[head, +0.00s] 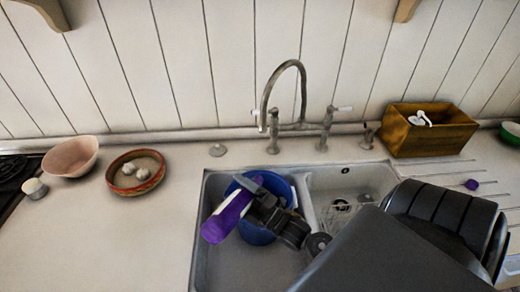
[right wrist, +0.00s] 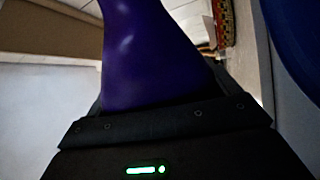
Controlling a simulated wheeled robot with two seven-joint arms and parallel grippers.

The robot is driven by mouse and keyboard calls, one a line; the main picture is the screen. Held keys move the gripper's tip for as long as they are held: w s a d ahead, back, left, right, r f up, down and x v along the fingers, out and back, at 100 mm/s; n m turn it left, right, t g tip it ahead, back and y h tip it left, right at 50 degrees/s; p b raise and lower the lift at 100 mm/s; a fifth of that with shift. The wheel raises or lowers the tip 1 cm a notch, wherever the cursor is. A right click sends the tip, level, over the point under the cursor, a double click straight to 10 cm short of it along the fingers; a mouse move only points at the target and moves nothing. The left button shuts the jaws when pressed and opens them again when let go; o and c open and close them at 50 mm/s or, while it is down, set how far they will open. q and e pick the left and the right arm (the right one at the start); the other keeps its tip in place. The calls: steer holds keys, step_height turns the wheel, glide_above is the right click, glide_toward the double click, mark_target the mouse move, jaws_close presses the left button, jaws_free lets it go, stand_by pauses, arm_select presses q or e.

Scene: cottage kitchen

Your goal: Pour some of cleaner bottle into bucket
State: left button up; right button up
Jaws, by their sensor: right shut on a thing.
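The cleaner bottle (head: 222,222) is purple with a pale label and is held strongly tilted over the left sink basin. My right gripper (head: 262,204) is shut on it; the bottle also fills the middle of the right wrist view (right wrist: 150,55). The blue bucket (head: 257,237) stands in the left basin, below and partly behind the bottle and gripper. Its blue side shows at the right edge of the right wrist view (right wrist: 294,45). The bottle's mouth and any liquid cannot be made out. My left gripper is not in view.
A tap (head: 284,85) rises behind the sink. A wooden box (head: 430,140) stands at the right, with a small purple cap (head: 471,184) on the drainer. A pink bowl (head: 70,157) and a red-rimmed bowl (head: 125,184) stand left. The front left counter is clear.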

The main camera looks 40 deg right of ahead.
steer(key=f+n+b, duration=0.1)
steer(key=b, duration=0.1)
steer(key=f+n+y+b, duration=0.1)
steer(key=n+b, duration=0.1)
steer(key=shift+s+a+f+n, duration=0.1)
steer(key=shift+a+n, duration=0.2)
steer(key=shift+r+n+g+y, duration=0.3)
steer(key=shift+n+y, duration=0.1)
steer(key=shift+n, duration=0.2)
steer(key=shift+p, duration=0.3)
steer(key=shift+r, duration=0.1)
steer(key=shift+a, duration=0.1)
